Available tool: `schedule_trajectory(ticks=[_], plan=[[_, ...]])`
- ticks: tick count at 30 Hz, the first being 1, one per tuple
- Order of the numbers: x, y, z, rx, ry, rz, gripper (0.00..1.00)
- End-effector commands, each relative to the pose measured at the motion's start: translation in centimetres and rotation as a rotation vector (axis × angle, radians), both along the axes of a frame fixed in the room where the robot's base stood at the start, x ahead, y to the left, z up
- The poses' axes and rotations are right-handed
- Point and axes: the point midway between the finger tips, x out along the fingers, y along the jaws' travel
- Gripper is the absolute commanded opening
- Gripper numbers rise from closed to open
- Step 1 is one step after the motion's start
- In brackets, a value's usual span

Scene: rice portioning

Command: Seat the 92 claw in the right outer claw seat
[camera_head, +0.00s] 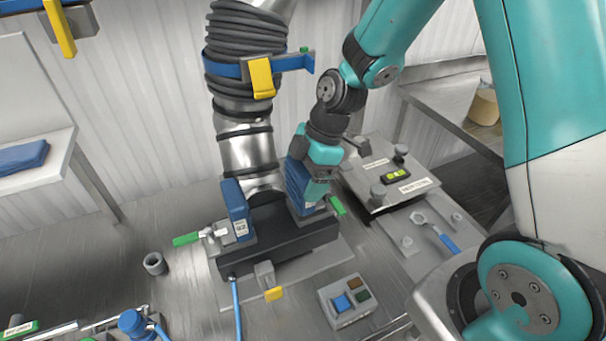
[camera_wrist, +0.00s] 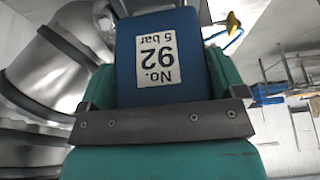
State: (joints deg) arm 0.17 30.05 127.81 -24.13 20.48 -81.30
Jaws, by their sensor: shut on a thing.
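The 92 claw (camera_wrist: 155,55), a blue block with a white "No. 92, 5 bar" label, is between my gripper's jaws in the wrist view. In the head view the same claw (camera_head: 296,177) is upright at the right end of the dark base block (camera_head: 280,248). My gripper (camera_head: 318,180) is shut on it from the right and above. The right outer claw seat is hidden behind the claw and gripper, and I cannot tell whether the claw's lower end is in it. Another blue labelled claw (camera_head: 236,206) stands at the block's left end.
A ribbed metal duct (camera_head: 247,150) rises right behind the block. Green-handled levers flank it, left (camera_head: 187,239) and right (camera_head: 338,205). A button box (camera_head: 346,300) stands in front. A plate with knobs (camera_head: 384,178) and a blue-handled wrench (camera_head: 445,240) lie to the right.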

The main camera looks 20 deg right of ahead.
Motion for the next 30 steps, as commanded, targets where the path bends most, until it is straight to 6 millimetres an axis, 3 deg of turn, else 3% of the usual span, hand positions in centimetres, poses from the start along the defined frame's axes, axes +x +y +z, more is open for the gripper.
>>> schedule_trajectory(ticks=[30], plan=[[0.01, -0.17, -0.83, 0.001, -0.001, 0.001, 0.44]])
